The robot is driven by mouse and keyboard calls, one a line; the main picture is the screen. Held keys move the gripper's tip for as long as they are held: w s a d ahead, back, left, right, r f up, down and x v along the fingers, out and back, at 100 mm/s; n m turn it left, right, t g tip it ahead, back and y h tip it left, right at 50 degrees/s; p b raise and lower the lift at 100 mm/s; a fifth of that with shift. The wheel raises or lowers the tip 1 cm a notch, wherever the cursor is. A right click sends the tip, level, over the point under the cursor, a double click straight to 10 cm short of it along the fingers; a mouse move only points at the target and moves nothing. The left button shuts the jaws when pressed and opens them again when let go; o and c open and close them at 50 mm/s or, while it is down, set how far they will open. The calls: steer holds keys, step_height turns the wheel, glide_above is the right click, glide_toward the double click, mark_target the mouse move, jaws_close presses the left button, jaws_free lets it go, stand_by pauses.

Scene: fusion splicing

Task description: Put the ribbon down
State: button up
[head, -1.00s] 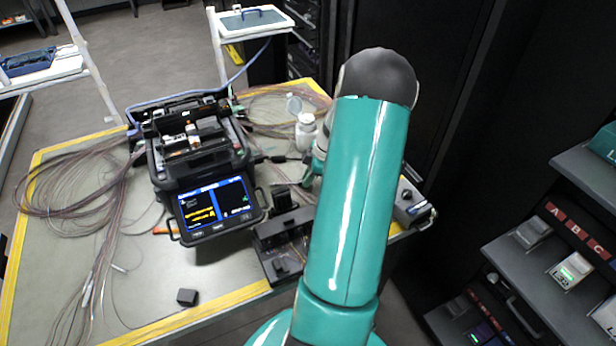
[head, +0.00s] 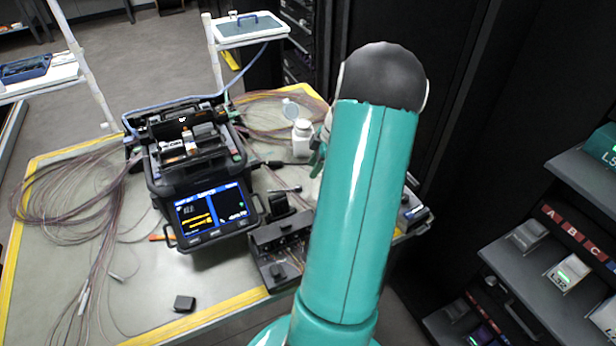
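My gripper (head: 319,156) is almost wholly hidden behind my teal arm; only a small teal and grey part shows at the arm's left edge, right of the white bottle. Its fingertips are out of sight, so I cannot see whether it is open or holds anything. Thin brownish fiber ribbons (head: 62,196) lie in loose coils and strands on the left of the table. More coils lie at the back (head: 262,112). I cannot tell which one is the task's ribbon.
The fusion splicer (head: 190,160), its screen lit, stands mid-table. A black device (head: 281,248) sits to its right, with a silver-ended tool (head: 285,189) behind. A white bottle (head: 302,138) has its lid raised. A small black block (head: 184,303) lies near the front edge.

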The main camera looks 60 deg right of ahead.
steer(key=a+v, duration=0.1)
steer(key=v, duration=0.3)
steer(key=w+a+r+m+h, duration=0.1)
steer(key=w+a+r, duration=0.25)
steer(key=a, duration=0.35)
steer(key=w+a+r+m+g+h, duration=0.1)
steer(key=w+a+r, duration=0.1)
steer(key=a+r, duration=0.45)
steer(key=w+a+r+m, duration=0.1)
steer(key=w+a+r, duration=0.2)
steer(key=a, duration=0.5)
steer(key=s+a+r+m+t, duration=0.1)
steer(key=s+a, duration=0.4)
steer(key=a, duration=0.6)
steer(key=s+a+r+m+t, duration=0.2)
steer(key=s+a+r+m, duration=0.1)
steer(key=a, duration=0.9)
steer(key=shift+s+a+r+h, duration=0.4)
steer(key=shift+s+r, duration=0.25)
steer(key=shift+s, duration=0.25)
